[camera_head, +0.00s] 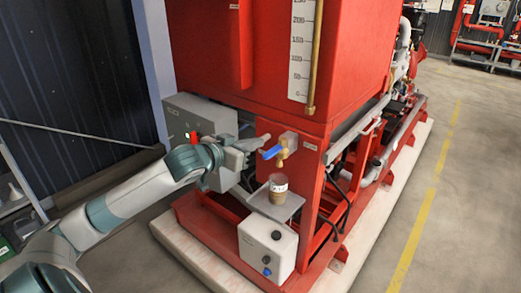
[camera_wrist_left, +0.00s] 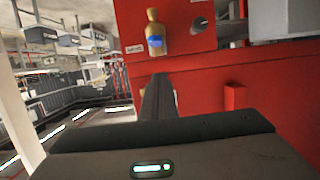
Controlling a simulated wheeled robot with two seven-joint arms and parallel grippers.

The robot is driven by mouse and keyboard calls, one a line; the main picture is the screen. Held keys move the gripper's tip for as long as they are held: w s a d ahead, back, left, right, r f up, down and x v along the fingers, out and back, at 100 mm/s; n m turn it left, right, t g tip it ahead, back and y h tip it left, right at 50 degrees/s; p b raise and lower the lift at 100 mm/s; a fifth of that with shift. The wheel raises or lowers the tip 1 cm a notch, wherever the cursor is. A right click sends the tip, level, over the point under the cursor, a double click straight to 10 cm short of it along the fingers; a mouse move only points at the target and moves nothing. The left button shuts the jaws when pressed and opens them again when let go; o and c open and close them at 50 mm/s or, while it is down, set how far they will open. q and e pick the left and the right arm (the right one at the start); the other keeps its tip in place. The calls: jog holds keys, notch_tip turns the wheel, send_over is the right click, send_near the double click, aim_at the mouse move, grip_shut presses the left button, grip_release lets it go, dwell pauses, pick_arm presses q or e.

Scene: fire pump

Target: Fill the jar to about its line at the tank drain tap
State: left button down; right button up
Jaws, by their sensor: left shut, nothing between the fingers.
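The tap (camera_head: 282,151) is brass with a blue lever (camera_head: 272,152) and sticks out of the red tank frame. In the left wrist view the tap (camera_wrist_left: 154,35) shows ahead of the fingers. The jar (camera_head: 279,189) stands upright on a small grey shelf (camera_head: 287,208) under the tap. It looks brownish inside, with a pale band around it; I cannot tell the exact level against its line. My left gripper (camera_head: 262,141) is shut and empty, just left of the lever; I cannot tell whether it touches. Its fingers (camera_wrist_left: 160,98) show in the wrist view. My right gripper is out of view.
The red tank (camera_head: 270,60) with a level scale (camera_head: 300,55) rises above the tap. A grey cabinet (camera_head: 187,112) stands behind my left forearm. A white box (camera_head: 267,248) with knobs sits below the shelf. The floor (camera_head: 450,220) at the right is free.

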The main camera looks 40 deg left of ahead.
aim_at(272, 152)
pick_arm(q)
jog(key=w+f, duration=0.1)
jog(key=w+f+p, duration=0.1)
jog(key=f, duration=0.1)
jog(key=w+f+p, duration=0.1)
jog(key=shift+d+f, duration=0.15)
jog(key=shift+f, duration=0.25)
jog(key=shift+s, duration=0.1)
